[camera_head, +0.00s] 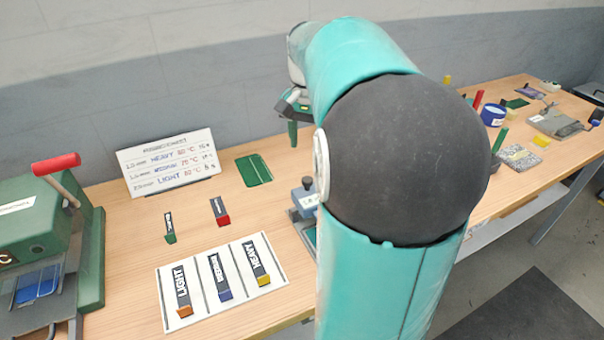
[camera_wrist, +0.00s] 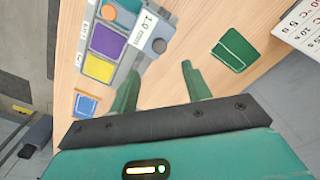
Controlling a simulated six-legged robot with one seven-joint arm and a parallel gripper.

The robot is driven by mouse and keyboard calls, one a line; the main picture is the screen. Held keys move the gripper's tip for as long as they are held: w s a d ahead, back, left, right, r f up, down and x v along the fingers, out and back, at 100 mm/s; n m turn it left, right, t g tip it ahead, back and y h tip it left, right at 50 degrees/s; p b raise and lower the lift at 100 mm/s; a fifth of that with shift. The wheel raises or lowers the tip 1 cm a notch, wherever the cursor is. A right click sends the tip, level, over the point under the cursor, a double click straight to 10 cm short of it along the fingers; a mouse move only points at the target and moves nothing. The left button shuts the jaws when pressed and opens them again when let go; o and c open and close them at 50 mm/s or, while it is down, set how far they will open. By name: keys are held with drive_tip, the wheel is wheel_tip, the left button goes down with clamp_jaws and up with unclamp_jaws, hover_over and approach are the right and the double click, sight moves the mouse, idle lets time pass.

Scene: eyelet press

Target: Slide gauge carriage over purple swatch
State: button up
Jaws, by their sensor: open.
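In the wrist view a grey gauge strip (camera_wrist: 134,57) lies at upper left on the wooden table. It bears a purple swatch (camera_wrist: 108,40), a yellow swatch (camera_wrist: 99,68) and a "1.0 mm" label. In the head view my gripper (camera_head: 295,118) is above the table; my arm hides much of the gauge (camera_head: 304,203).
A green pad (camera_head: 253,170) and a sign board (camera_head: 170,161) stand behind. A white card with labelled blocks (camera_head: 188,308) lies at front, and a green press (camera_head: 45,240) stands at left.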

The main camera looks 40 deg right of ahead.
sight(308, 179)
wheel_tip(308, 179, down, 10)
drive_tip(key=shift+f, duration=0.25)
clamp_jaws()
drive_tip(key=shift+d, duration=0.15)
